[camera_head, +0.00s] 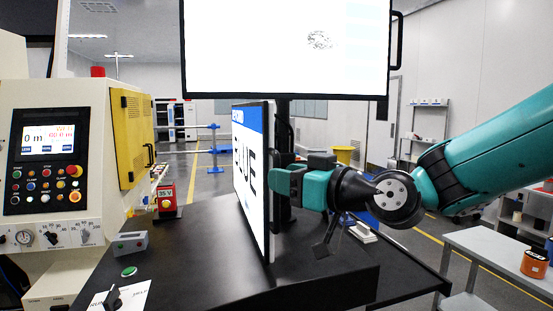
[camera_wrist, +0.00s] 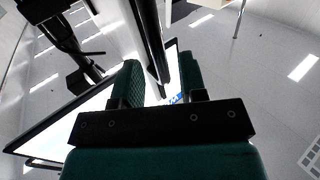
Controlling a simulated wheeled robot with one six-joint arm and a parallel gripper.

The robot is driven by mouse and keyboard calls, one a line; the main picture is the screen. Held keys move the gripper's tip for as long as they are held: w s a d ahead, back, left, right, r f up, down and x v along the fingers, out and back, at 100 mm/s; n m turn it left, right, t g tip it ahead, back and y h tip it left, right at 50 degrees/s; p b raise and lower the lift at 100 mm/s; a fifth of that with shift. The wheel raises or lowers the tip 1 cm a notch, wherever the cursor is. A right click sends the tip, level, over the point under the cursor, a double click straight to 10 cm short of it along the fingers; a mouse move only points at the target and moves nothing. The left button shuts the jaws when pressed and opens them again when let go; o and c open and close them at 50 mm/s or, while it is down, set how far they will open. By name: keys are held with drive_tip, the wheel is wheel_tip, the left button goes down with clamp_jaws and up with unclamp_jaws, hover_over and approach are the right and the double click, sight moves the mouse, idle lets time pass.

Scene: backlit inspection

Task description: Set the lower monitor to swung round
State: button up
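The lower monitor (camera_head: 249,170) stands over the dark desk, below the larger upper monitor. It is turned steeply, so its white screen with a blue band and large dark letters shows as a narrow, foreshortened panel facing left. My gripper (camera_head: 284,172) is at the right side of this monitor, close to its edge. In the wrist view, a dark upright bar (camera_wrist: 150,42), seemingly the monitor's edge or handle, runs between my two green fingers (camera_wrist: 161,75). The fingers are apart, with light gaps showing beside the bar. Contact cannot be made out.
The upper monitor (camera_head: 285,50) hangs just above, with a handle (camera_head: 398,40) on its right. A control cabinet (camera_head: 50,140) stands left. The desk (camera_head: 200,255) carries a small grey button box (camera_head: 130,243). A grey bench (camera_head: 490,255) stands right.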

sight(260, 162)
drive_tip(key=shift+p+x, duration=0.4)
drive_tip(key=shift+x, duration=0.95)
clamp_jaws()
drive_tip(key=shift+d+f, duration=0.1)
drive_tip(key=shift+d, duration=0.05)
